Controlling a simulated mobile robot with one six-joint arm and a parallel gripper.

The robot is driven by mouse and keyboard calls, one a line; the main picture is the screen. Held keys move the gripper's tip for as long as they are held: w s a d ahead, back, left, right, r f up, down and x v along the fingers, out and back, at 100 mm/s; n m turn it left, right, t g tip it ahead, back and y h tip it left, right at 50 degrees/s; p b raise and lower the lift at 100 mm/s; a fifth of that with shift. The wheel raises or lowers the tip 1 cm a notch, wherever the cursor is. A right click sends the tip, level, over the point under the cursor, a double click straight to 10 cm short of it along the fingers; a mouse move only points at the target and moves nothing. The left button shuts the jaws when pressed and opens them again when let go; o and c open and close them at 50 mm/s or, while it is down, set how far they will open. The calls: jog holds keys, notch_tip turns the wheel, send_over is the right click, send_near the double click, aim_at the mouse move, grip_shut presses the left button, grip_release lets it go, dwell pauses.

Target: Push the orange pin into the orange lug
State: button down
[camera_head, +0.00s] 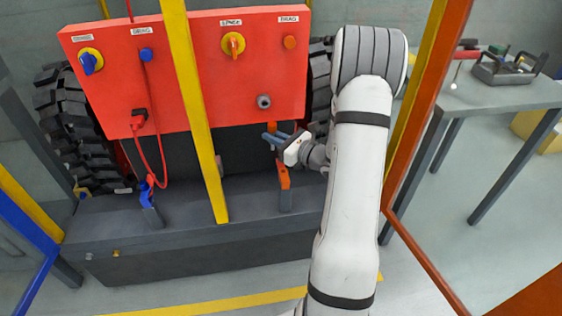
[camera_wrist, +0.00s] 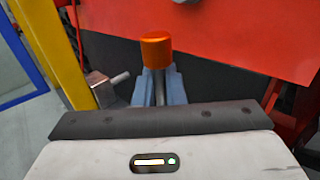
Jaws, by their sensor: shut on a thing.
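The orange pin has an orange cylinder head (camera_wrist: 157,50) and a grey shank below it, seen in the wrist view. My gripper (camera_wrist: 158,86) is shut on the pin, its blue-grey fingers on either side. In the head view my gripper (camera_head: 272,139) is just below the red panel, with a little of the pin's orange (camera_head: 271,127) showing at the fingertips. The orange lug (camera_head: 284,178) stands upright on the dark deck, below and slightly right of the fingertips. The pin's lower end and the lug's hole are hidden.
The red panel (camera_head: 190,85) with knobs and a grey stub (camera_head: 264,102) is close above my gripper. A yellow post (camera_head: 196,110) stands to the left. A blue lug (camera_head: 149,200) with a red cable is farther left. A grey table (camera_head: 500,95) is at the right.

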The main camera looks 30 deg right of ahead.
jog(key=d+f+b, duration=0.2)
jog(key=d, duration=0.1)
jog(key=shift+s+b, duration=0.4)
jog(key=shift+a, duration=0.1)
jog(key=shift+s, duration=0.15)
jog(key=shift+s+f+b, duration=0.1)
jog(key=shift+f+b, duration=2)
jog(key=shift+f, duration=0.8)
jog(key=shift+f, duration=0.2)
jog(key=shift+f+b, duration=0.75)
jog(key=shift+f, duration=0.25)
jog(key=shift+f, duration=0.25)
jog(key=shift+f+b, duration=0.5)
